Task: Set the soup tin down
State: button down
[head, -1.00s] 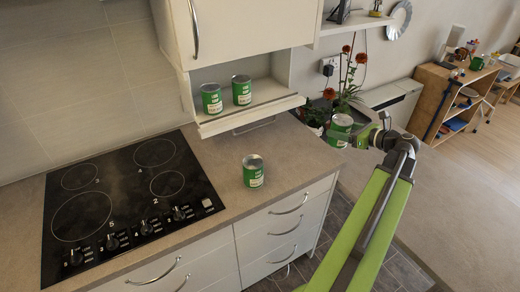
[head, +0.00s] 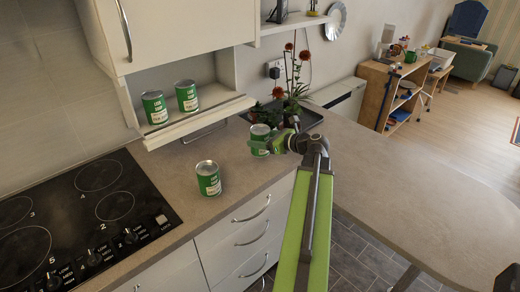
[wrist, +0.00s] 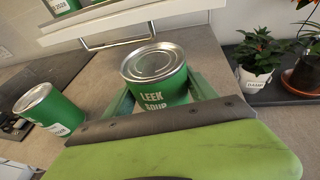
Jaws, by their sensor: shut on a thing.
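My gripper (head: 272,144) is shut on a green soup tin (head: 260,134). In the wrist view the held tin (wrist: 163,92) reads "LEEK SOUP" and sits upright between my fingers (wrist: 160,100). Its lower part is hidden by the gripper, so I cannot tell whether it touches the counter. A second green tin (head: 208,179) stands on the counter beside the hob, left of the gripper; it also shows in the wrist view (wrist: 50,110). Two more green tins (head: 154,107) (head: 187,96) stand on the open shelf (head: 203,110) under the wall cabinet.
The black hob (head: 85,215) lies at the left. Potted plants (head: 292,98) stand on a dark tray (head: 308,117) behind the gripper. The counter (head: 390,170) to the right is broad and clear. Drawers with curved handles (head: 252,208) are below the counter's front edge.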

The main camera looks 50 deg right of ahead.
notch_tip(320, 180, down, 3)
jog(key=shift+f+b, duration=0.2)
jog(key=shift+b, duration=1)
jog(key=shift+r, duration=0.2)
jog(key=shift+f, duration=0.15)
jog(key=shift+c, duration=1.4)
grip_release()
